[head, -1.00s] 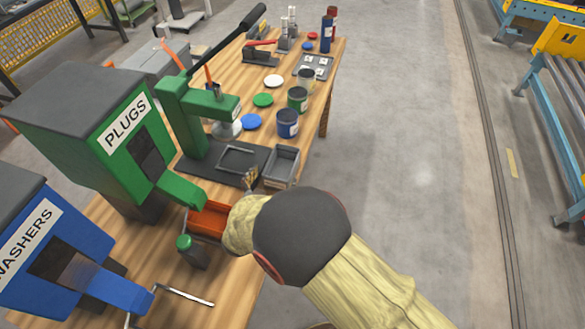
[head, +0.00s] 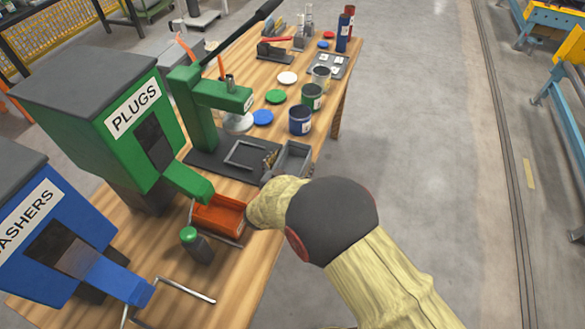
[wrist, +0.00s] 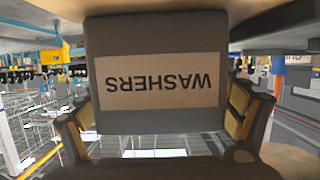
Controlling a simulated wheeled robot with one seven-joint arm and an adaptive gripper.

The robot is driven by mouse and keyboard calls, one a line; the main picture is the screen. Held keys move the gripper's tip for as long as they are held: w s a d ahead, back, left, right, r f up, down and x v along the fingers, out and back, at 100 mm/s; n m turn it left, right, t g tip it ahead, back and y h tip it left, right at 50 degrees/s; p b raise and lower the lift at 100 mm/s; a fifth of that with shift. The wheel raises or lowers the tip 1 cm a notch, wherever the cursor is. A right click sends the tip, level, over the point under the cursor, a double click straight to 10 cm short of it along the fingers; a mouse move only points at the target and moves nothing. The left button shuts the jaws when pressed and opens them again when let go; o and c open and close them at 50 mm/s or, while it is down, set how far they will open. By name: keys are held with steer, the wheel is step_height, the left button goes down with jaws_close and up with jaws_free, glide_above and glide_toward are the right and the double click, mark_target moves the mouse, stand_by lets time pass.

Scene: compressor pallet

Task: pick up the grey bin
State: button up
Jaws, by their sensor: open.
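The grey bin (head: 294,159) is on the wooden table in the head view, at the right edge of the press's dark base plate. In the wrist view a grey bin (wrist: 155,45) fills the middle, its WASHERS label upside down in the picture. My gripper (wrist: 163,128) is open, with one finger at each side of that bin's lower part in the picture. In the head view my gripper (head: 270,162) shows as a small piece at the bin's left side; my arm hides most of it. Whether the fingers touch the bin cannot be told.
An orange bin (head: 218,216) sits under the green PLUGS dispenser (head: 115,125), close left of my arm. A blue WASHERS dispenser (head: 60,235) stands nearer. A green press (head: 205,105) and open cans (head: 301,119) stand beyond the bin.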

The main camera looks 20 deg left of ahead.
steer(key=shift+c, duration=0.5)
steer(key=c, duration=1.1)
steer(key=shift+c, duration=0.3)
